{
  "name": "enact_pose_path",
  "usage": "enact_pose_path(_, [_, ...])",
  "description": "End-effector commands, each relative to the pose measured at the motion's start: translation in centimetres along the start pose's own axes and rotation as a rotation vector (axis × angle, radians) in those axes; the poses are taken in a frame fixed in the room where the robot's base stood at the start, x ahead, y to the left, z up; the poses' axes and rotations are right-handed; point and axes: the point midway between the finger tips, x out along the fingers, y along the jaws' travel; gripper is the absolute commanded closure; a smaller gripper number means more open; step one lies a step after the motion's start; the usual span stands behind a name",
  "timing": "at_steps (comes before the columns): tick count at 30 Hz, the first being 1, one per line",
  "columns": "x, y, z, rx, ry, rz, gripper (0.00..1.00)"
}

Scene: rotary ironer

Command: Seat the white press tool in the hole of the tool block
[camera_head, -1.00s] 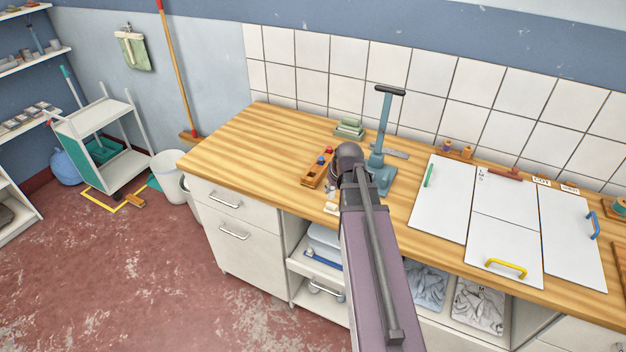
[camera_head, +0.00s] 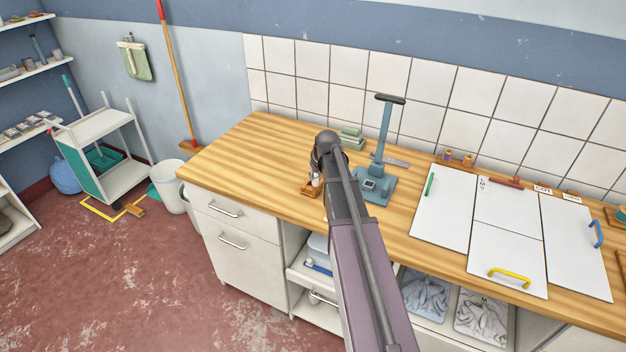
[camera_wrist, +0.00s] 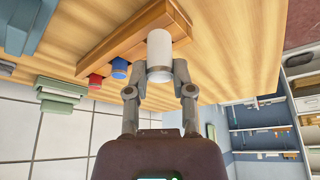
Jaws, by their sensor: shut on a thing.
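The white press tool (camera_wrist: 159,50) is a plain white cylinder between my gripper's fingers (camera_wrist: 161,72) in the wrist view. My gripper is shut on it, and it looks roughly upright. The wooden tool block (camera_wrist: 108,42) is right behind it in that view, with a blue tool (camera_wrist: 119,67) and a red tool (camera_wrist: 95,82) in it. The white tool overlaps the block's end. Its far end and the hole are hidden, so I cannot tell whether it is in the hole. In the head view my arm covers most of the block (camera_head: 308,191); the white tool (camera_head: 315,180) shows small there.
A teal lever press (camera_head: 384,140) stands just right of the block on the wooden bench (camera_head: 250,155). Green stacked pads (camera_head: 351,139) lie behind, near the tiled wall. White boards (camera_head: 443,210) cover the right side. The bench left of the block is clear.

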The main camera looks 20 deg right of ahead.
Motion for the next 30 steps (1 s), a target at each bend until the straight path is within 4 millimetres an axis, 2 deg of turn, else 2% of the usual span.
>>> enact_pose_path(1, [0.5, 0.1, -0.8, -0.001, 0.0, 0.0, 1.0])
enact_pose_path(4, [0.8, 0.2, -1.4, 0.0, 0.0, 0.0, 1.0])
enact_pose_path(17, [0.9, 0.2, -1.6, 0.001, 0.0, 0.0, 1.0])
enact_pose_path(23, [1.6, 0.4, -3.0, 0.0, 0.0, 0.0, 1.0])
enact_pose_path(30, [3.7, 0.4, -1.8, 0.001, 0.0, 0.001, 1.0])
